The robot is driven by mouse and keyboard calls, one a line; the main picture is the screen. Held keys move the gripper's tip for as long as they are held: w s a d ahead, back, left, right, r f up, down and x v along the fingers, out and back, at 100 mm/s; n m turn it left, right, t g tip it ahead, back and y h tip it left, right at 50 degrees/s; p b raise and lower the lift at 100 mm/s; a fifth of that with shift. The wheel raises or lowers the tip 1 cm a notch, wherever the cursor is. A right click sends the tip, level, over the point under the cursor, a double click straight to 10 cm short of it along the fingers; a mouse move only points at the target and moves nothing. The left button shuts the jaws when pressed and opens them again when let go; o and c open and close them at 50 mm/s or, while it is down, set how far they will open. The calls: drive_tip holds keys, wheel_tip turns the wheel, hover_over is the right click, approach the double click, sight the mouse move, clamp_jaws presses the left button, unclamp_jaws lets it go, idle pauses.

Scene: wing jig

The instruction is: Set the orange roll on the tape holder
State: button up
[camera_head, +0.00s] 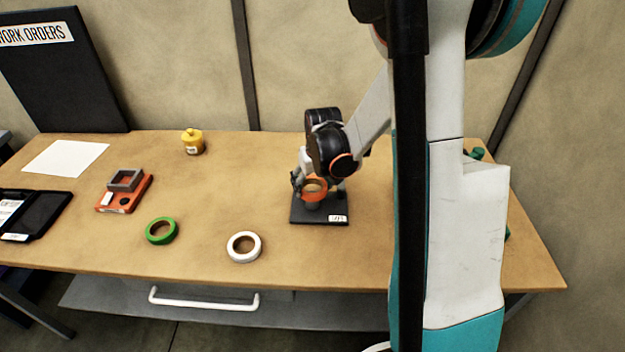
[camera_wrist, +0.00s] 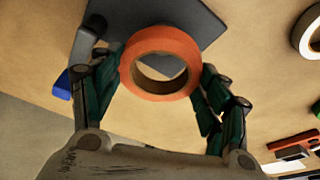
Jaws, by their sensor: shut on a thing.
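The orange roll (camera_head: 315,197) is between the fingers of my gripper (camera_head: 318,187), above the dark plate of the tape holder (camera_head: 305,215). In the wrist view my gripper (camera_wrist: 160,92) is shut on the orange roll (camera_wrist: 160,43), with green finger pads on both sides of it. The holder's dark plate (camera_wrist: 200,18) shows behind the roll there.
A white roll (camera_head: 244,258) and a green roll (camera_head: 151,233) lie left of the holder.

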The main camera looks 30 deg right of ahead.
sight(313, 194)
drive_tip(key=shift+f+b, duration=1.5)
drive_tip(key=shift+f, duration=1.05)
drive_tip(key=shift+f+b, duration=0.6)
drive_tip(key=shift+b, duration=0.2)
drive_tip(key=o, duration=0.8)
drive_tip(key=shift+c, duration=0.2)
drive_tip(key=shift+p+v, duration=3.6)
drive_tip(key=shift+v, duration=1.95)
drive_tip(key=shift+w, duration=0.1)
